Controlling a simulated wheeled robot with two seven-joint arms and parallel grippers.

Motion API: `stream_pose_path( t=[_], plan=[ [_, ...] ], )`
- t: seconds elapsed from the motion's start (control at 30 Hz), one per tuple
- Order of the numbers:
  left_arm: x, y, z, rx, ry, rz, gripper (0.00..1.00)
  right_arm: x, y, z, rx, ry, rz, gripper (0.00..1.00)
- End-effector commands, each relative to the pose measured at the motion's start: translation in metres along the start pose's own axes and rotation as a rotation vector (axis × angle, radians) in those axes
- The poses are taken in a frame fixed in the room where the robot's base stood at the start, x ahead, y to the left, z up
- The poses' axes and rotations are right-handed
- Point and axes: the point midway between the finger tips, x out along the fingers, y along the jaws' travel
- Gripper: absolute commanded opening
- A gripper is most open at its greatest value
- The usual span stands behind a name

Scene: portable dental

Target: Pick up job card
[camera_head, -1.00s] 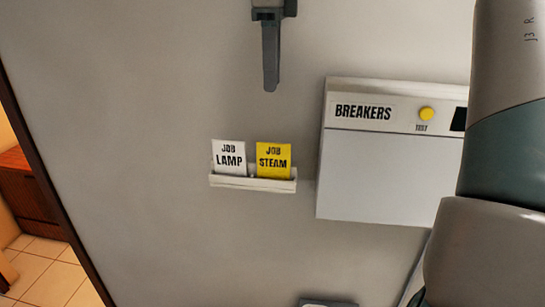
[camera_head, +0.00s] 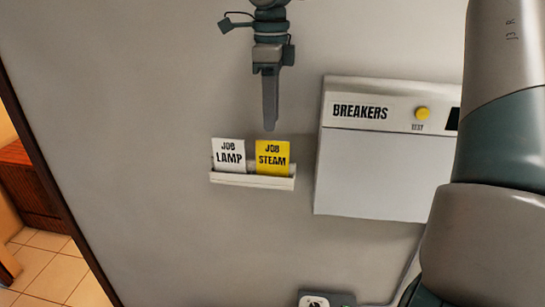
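Two job cards stand side by side in a small white wall holder (camera_head: 252,182). The white card (camera_head: 229,154) reads "JOB LAMP" and the yellow card (camera_head: 272,158) reads "JOB STEAM". The holder's lip hides their lower edges. My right gripper (camera_head: 269,124) points down from the top of the view, its tip just above the yellow card in the picture. I see it edge-on as one finger, so its opening is hidden, and I cannot tell its distance from the wall. Nothing shows in it. My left gripper is not in view.
A white breaker box (camera_head: 372,165) with a yellow test button (camera_head: 423,113) is on the wall right of the holder. My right arm fills the right edge. A socket-like fitting (camera_head: 325,299) shows at the bottom. A doorway with a tiled floor (camera_head: 50,270) is at left.

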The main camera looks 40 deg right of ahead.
Motion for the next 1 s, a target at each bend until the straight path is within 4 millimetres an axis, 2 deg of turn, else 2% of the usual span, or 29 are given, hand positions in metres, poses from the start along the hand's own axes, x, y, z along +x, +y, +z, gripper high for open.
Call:
stream_pose_path(
  t=[0.03,0.23,0.67,0.83,1.0],
  plan=[
    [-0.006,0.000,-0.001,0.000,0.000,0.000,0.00,0.007,0.001,-0.001,-0.001,0.003,0.003,0.26],
    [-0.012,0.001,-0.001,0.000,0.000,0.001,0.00,0.031,0.000,0.000,0.000,0.001,0.002,0.26],
    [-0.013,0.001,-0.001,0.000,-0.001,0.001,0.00,0.037,0.000,0.000,0.001,0.000,0.000,0.26],
    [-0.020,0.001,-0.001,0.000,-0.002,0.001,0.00,0.043,-0.002,-0.001,0.000,0.003,0.002,0.26],
    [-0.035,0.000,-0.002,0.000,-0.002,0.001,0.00,0.058,-0.006,-0.003,0.000,0.004,0.003,0.26]
  ],
)
